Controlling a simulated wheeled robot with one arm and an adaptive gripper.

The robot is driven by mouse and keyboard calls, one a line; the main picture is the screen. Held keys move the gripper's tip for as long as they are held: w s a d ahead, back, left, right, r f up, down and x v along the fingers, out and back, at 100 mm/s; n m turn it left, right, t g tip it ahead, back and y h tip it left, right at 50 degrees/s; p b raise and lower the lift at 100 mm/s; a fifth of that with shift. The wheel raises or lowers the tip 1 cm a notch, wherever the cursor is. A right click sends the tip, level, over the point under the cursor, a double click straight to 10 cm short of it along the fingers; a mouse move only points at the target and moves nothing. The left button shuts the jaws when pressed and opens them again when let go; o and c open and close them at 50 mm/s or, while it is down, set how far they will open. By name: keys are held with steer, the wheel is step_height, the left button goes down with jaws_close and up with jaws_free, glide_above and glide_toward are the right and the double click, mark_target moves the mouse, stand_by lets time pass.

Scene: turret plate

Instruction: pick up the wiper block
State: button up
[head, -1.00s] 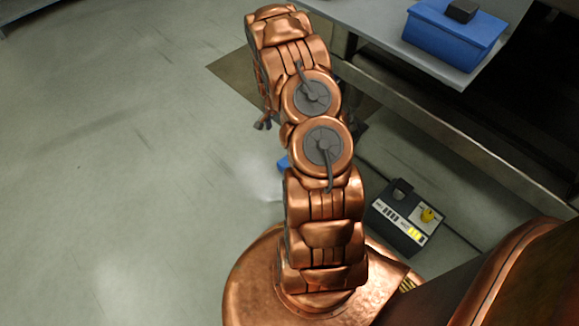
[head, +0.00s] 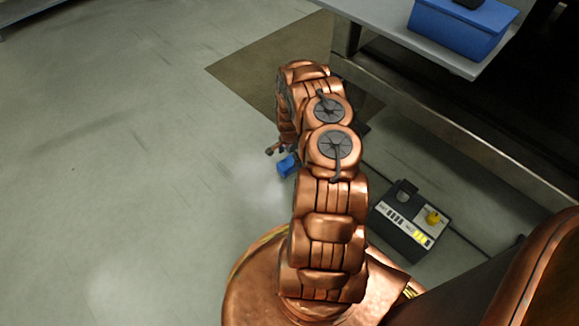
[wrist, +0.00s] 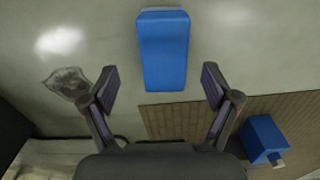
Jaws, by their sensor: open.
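A blue block (wrist: 164,50), which I take to be the wiper block, lies on the grey floor in the wrist view, its long side pointing toward my gripper. My gripper (wrist: 159,78) is open, with one finger on each side of the block's near end in the picture. No contact shows, and I cannot tell the height gap. In the head view the blue block (head: 287,166) shows beside my arm, partly hidden by it. My gripper (head: 273,150) is mostly hidden there, with only a small finger part showing.
A blue box (head: 460,28) with a dark object on top stands on a grey shelf (head: 375,28). A dark box with a yellow knob (head: 410,222) sits right of my arm. A brown mat (head: 250,70) lies beyond. The floor at left is clear.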

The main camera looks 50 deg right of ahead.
mark_target(289, 161)
steer(key=f, duration=0.1)
steer(key=f+b, duration=0.1)
steer(key=f, duration=0.1)
steer(key=f+b, duration=0.1)
steer(key=f, duration=0.1)
steer(key=shift+w+d, duration=0.25)
steer(key=c, duration=1.3)
steer(key=shift+r, duration=0.15)
